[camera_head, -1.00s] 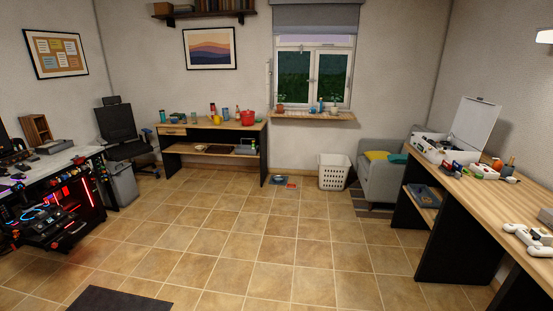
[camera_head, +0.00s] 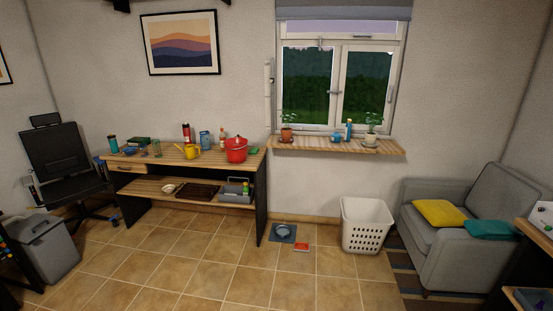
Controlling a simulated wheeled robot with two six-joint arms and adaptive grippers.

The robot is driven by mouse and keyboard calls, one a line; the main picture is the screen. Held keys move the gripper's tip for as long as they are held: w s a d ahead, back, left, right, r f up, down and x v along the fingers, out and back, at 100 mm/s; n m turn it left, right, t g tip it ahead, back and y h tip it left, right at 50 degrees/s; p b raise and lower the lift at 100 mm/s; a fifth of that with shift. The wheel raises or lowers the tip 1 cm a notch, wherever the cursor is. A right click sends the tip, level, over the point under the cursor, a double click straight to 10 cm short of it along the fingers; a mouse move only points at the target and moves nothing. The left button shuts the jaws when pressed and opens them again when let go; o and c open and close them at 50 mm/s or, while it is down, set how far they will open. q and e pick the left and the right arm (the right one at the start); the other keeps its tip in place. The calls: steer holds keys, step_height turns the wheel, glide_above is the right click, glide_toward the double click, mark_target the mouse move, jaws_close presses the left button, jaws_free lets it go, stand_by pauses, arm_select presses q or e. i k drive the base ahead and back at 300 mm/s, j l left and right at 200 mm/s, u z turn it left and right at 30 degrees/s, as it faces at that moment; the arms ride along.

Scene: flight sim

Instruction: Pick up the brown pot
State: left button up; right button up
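A small brown, terracotta-coloured pot (camera_head: 286,139) with a green plant stands upright on the wooden windowsill shelf (camera_head: 330,149), near its left end. A second, paler pot (camera_head: 370,138) with a plant stands on the same shelf, near the right end. A blue cup (camera_head: 336,137) and a blue bottle (camera_head: 348,130) stand between the two pots. Neither of my grippers shows in the head view.
A wooden desk (camera_head: 140,161) with a red pot (camera_head: 236,150) and a yellow watering can (camera_head: 191,151) stands left of the window. A white basket (camera_head: 365,226), a bowl on a mat (camera_head: 283,232) and a red item (camera_head: 301,247) are on the floor. A grey armchair (camera_head: 440,250) is right. Tiled floor ahead is open.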

mark_target(286, 132)
steer(key=i, duration=1.45)
steer(key=i+l+u, duration=0.1)
steer(key=i, duration=1.4)
